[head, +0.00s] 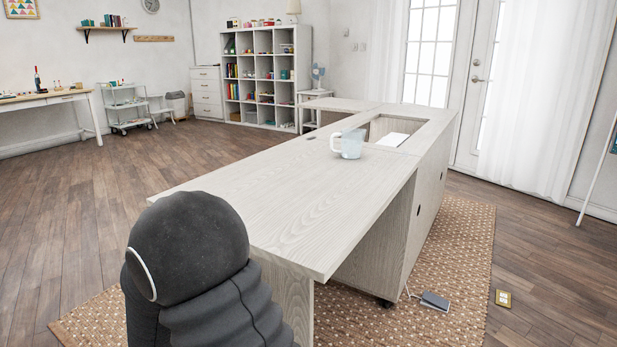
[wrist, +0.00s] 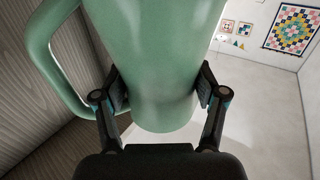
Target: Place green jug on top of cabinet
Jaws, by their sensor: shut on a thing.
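The green jug (wrist: 160,70) fills the middle of the wrist view, with its handle (wrist: 52,60) on the left. My gripper (wrist: 163,92) is shut on the jug's body, one finger on each side. The jug and the gripper do not show in the head view; only a dark rounded part of my own body shows at its lower left. The sewing cabinet (head: 290,215) stands in the middle of the head view with a pale wood-grain top. I cannot tell how far the jug is from the cabinet.
A pale, clear jug (head: 352,143) stands on the cabinet top beside the rectangular opening (head: 395,127). The near part of the top is bare. A woven rug (head: 455,265) lies under the cabinet. A grey pedal (head: 434,301) with a cord lies on the rug.

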